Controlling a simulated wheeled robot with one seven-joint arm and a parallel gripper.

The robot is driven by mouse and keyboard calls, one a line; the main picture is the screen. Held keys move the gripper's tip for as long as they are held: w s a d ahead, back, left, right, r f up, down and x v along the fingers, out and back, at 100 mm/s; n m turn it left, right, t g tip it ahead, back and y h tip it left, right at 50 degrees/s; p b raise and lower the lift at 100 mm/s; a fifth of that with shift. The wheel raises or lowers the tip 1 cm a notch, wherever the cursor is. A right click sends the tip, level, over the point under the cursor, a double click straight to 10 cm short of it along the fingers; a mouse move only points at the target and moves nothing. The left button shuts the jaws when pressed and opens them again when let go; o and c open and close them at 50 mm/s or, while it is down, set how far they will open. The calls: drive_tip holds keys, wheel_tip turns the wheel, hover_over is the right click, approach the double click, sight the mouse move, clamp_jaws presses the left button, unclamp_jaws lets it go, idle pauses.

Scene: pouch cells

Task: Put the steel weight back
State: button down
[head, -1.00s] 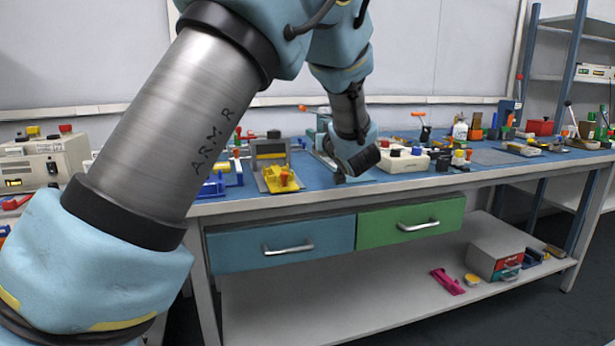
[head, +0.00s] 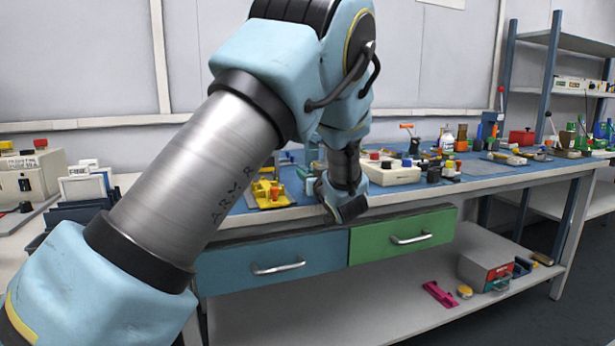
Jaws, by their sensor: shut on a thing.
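My gripper (head: 343,212) hangs at the front edge of the blue-topped bench (head: 480,184), just above the seam between the blue drawer (head: 270,262) and the green drawer (head: 402,236). It is tilted, with its dark end low. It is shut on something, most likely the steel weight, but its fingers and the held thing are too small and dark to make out. I cannot pick out the steel weight anywhere else on the bench. Both drawers are shut.
A yellow fixture (head: 268,193) stands left of my gripper, and a white box with coloured knobs (head: 392,174) right of it. More tools crowd the bench to the right. The lower shelf (head: 350,300) holds a grey-red box (head: 487,270) and a pink part (head: 439,294).

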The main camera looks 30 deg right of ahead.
drive_tip(key=c, duration=1.1)
unclamp_jaws()
drive_tip(key=shift+f, duration=0.1)
drive_tip(key=o, duration=0.4)
drive_tip(key=shift+s+r, duration=0.1)
drive_tip(key=shift+r, duration=0.1)
drive_tip(key=s, duration=0.4)
drive_tip(key=s+a, duration=0.1)
drive_tip(key=s, duration=0.6)
drive_tip(key=shift+s+a, duration=0.25)
drive_tip(key=shift+s, duration=0.15)
